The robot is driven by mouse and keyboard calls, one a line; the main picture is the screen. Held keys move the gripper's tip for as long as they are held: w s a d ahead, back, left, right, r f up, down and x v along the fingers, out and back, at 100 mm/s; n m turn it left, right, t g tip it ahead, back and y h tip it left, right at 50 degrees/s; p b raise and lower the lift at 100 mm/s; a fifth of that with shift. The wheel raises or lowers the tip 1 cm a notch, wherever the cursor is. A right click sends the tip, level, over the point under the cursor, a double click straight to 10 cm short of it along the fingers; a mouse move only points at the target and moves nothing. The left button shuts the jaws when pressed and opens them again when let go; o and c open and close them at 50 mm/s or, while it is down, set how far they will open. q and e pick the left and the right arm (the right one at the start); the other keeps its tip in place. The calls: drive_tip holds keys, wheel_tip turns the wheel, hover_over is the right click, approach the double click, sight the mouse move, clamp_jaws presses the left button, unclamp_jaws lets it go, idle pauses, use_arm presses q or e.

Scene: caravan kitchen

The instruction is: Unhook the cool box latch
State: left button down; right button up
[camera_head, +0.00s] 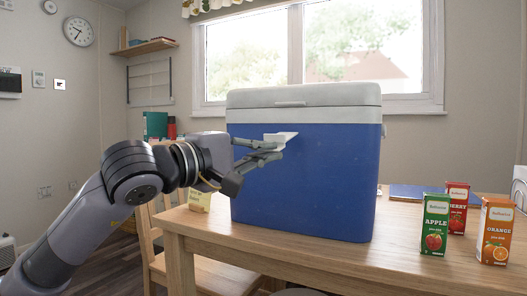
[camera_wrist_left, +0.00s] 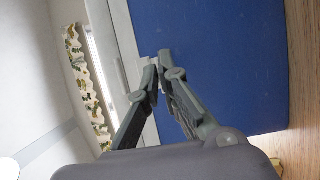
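The cool box (camera_head: 303,185) has a blue body and a pale grey lid (camera_head: 303,97), which is down. It stands on the wooden table. Its white latch (camera_head: 283,135) is on the front below the lid and sticks out from the box. In the left wrist view the latch (camera_wrist_left: 146,63) shows in part behind the fingertips. My left gripper (camera_head: 281,149) is at the latch, fingertips drawn together just under it and seemingly touching it. In the left wrist view the fingertips (camera_wrist_left: 160,72) nearly meet. I see nothing clearly held between them. My right gripper is not in view.
Juice cartons, green apple (camera_head: 434,224), red (camera_head: 457,207) and orange (camera_head: 495,231), stand to the right of the cool box on the table (camera_head: 340,258). A chair (camera_head: 200,275) stands at the near left. The window (camera_head: 330,48) is behind.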

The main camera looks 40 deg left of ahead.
use_arm(q)
drive_tip(key=shift+w+f, duration=0.1)
drive_tip(key=shift+f, duration=0.25)
drive_tip(key=c, duration=1.8)
unclamp_jaws()
drive_tip(key=shift+r, duration=0.1)
drive_tip(key=shift+r, duration=0.15)
